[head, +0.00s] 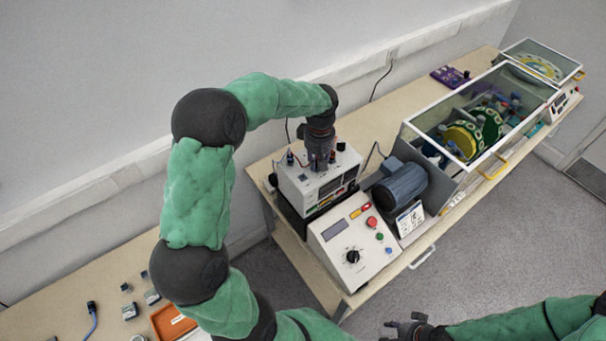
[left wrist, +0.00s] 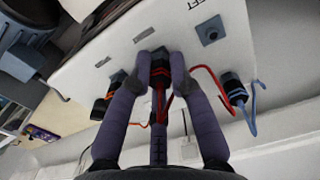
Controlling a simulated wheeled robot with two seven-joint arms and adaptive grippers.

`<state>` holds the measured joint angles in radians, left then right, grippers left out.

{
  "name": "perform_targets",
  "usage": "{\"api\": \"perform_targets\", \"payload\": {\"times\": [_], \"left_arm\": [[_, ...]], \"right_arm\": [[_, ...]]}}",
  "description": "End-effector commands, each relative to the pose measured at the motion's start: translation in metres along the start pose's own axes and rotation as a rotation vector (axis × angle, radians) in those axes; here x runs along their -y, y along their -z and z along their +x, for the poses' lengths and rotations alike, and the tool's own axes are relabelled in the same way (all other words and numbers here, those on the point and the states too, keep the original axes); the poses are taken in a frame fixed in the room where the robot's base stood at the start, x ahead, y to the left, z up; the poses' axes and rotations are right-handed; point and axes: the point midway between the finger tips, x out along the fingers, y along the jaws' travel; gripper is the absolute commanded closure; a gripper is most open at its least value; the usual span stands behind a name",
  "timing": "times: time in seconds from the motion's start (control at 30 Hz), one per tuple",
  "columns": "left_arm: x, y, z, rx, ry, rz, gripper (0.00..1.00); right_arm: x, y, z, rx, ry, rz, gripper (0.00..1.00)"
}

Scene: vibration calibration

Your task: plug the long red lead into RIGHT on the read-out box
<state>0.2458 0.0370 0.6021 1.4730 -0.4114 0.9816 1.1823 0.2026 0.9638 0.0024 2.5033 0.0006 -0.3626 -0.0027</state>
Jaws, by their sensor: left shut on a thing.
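The read-out box (head: 303,187) is a white box with a dark display on its front, standing on the bench. My left gripper (head: 319,160) points down onto its top. In the left wrist view my left gripper (left wrist: 159,75) is shut on a dark plug with a red lead (left wrist: 159,62), up against the white panel. The fingers hide part of the plug, and I cannot tell whether it is seated. An empty dark socket (left wrist: 210,30) is to the right, under a partly cut-off label that seems to read LEFT. My right gripper (head: 404,329) is at the bottom edge, away from the bench.
In the left wrist view, one dark connector (left wrist: 235,90) with red and blue leads is right of my fingers; another (left wrist: 115,80) with orange is left. A control box (head: 355,243) and a motor (head: 400,187) stand beside the read-out box. A glass-lidded case (head: 440,150) is farther right.

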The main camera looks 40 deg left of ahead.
Motion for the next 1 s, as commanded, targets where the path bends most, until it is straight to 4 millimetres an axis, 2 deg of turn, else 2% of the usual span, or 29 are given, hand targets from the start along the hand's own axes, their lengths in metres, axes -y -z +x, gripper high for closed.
{"api": "perform_targets", "payload": {"times": [0.53,1.0], "left_arm": [[0.0004,-0.0005,0.0010,0.001,0.002,0.019,1.00],[0.0005,-0.0002,0.0004,0.002,0.001,0.324,1.00]], "right_arm": [[0.0001,0.0000,-0.0002,0.000,0.000,0.000,0.60],[0.0026,-0.0002,-0.0073,0.000,0.000,0.000,0.60]]}}
